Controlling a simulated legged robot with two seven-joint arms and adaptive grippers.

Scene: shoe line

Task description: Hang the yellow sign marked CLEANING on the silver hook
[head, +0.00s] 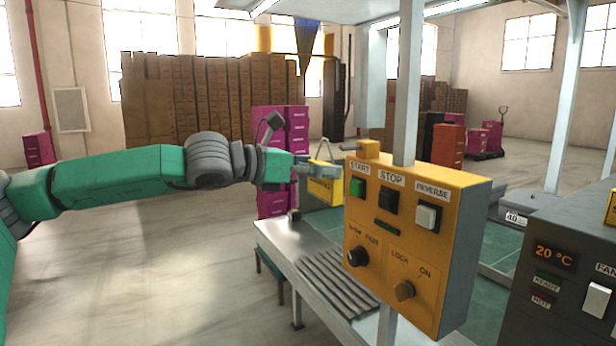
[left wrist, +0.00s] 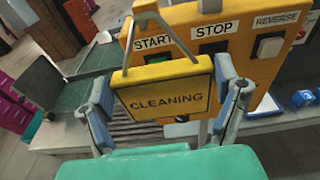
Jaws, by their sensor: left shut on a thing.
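The yellow sign marked CLEANING (left wrist: 166,92) is upright in the left wrist view, with a grey wire loop (left wrist: 150,18) rising from its top. My left gripper (left wrist: 165,108) is shut on it, one finger at each side edge. In the head view the sign (head: 326,190) is partly behind the orange control box, and my left gripper (head: 304,168) holds it from the left, above the conveyor. My right gripper is not in view.
The orange control box (head: 405,283) with START, STOP and REVERSE buttons stands on a grey post (head: 407,90), close to the sign's right. A metal roller conveyor (head: 330,278) lies below. A dark panel (head: 540,285) stands at right. The floor at left is clear.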

